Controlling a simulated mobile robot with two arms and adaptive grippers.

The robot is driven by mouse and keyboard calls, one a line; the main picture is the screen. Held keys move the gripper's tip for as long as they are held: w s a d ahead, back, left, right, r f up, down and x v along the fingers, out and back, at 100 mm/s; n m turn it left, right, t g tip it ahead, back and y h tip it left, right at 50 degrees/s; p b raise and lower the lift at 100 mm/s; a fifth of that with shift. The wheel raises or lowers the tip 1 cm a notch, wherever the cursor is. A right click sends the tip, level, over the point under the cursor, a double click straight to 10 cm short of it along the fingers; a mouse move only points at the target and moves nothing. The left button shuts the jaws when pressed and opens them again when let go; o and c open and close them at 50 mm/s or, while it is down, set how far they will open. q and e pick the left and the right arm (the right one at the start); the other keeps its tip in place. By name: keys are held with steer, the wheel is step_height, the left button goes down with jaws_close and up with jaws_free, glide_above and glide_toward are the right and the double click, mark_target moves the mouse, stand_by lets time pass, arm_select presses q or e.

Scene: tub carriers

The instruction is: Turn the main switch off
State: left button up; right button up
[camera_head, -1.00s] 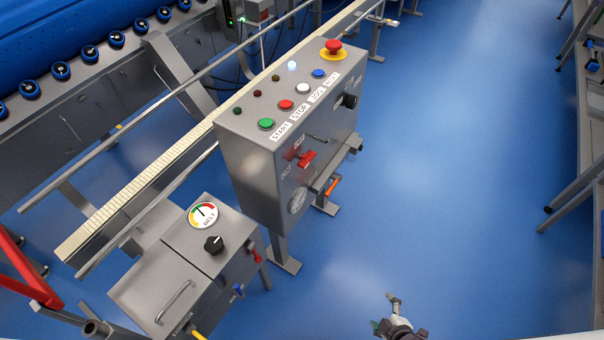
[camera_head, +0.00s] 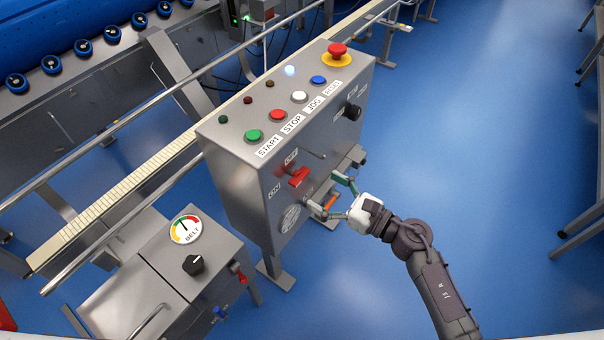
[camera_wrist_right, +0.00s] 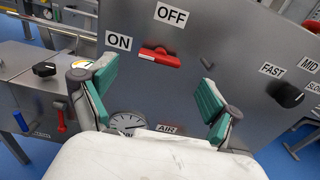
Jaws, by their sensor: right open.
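The main switch is a red handle (camera_head: 298,177) on the side face of the grey control box (camera_head: 240,185). In the right wrist view the red handle (camera_wrist_right: 160,57) lies almost level, with the ON label (camera_wrist_right: 118,42) to its left and the OFF label (camera_wrist_right: 171,15) above it. My right gripper (camera_head: 322,192) is open and empty in front of this face. In the right wrist view its two green-padded fingers (camera_wrist_right: 157,90) stand apart, below the handle and to either side of it. I cannot tell the exact gap to the panel. My left gripper is not in view.
A speed knob (camera_wrist_right: 286,95) is right of the switch, and a round dial (camera_wrist_right: 127,122) is below it. An orange handle (camera_head: 329,202) is beside my right fingers. A red mushroom button (camera_head: 337,50) tops the box. A belt cabinet (camera_head: 190,260) stands at left.

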mark_target(304, 178)
steer(key=x, duration=0.5)
steer(key=shift+w+a, duration=0.3)
steer(key=shift+w+a+p, duration=0.2)
steer(key=shift+a+p, duration=0.1)
steer(key=shift+a, duration=0.05)
steer(key=c, duration=1.1)
steer(key=shift+c, duration=0.2)
